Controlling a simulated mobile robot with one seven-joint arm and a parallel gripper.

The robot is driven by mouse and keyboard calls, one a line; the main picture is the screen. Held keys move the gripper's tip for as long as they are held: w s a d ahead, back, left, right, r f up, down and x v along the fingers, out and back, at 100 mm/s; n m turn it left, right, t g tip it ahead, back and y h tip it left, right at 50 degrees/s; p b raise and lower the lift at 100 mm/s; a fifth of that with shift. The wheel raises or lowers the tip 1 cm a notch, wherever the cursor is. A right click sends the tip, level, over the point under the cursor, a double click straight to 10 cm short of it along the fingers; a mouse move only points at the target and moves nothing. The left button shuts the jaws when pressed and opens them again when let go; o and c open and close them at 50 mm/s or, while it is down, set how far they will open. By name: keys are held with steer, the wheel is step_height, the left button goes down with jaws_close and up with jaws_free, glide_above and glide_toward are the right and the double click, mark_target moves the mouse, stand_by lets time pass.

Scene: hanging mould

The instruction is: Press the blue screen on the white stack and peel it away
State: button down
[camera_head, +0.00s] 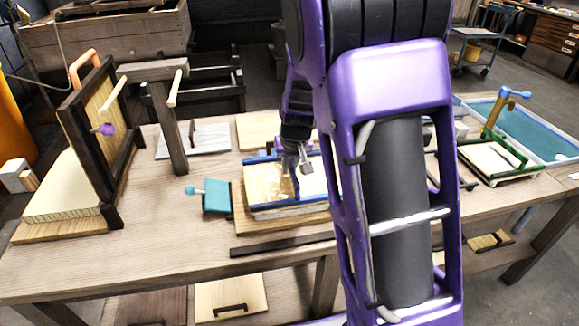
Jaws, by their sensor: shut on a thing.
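The blue screen (290,206) is a blue frame with a tan mesh, lying near the middle of the table on a wooden board. White material, likely the white stack (314,178), shows at its right part. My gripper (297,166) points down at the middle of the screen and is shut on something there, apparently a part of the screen. The grip itself is small and partly hidden. My purple arm covers the screen's right side, so I cannot tell whether the screen lies flat on the stack all round.
A dark hinged frame with a purple knob (107,129) stands at left by a cream stack (62,190). A teal block (217,196) sits left of the screen. A green frame (507,172) and a blue water tub (540,130) are at right.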

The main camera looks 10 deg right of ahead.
step_height(320, 180, up, 6)
steer(key=p, duration=0.4)
steer(key=shift+r, duration=0.25)
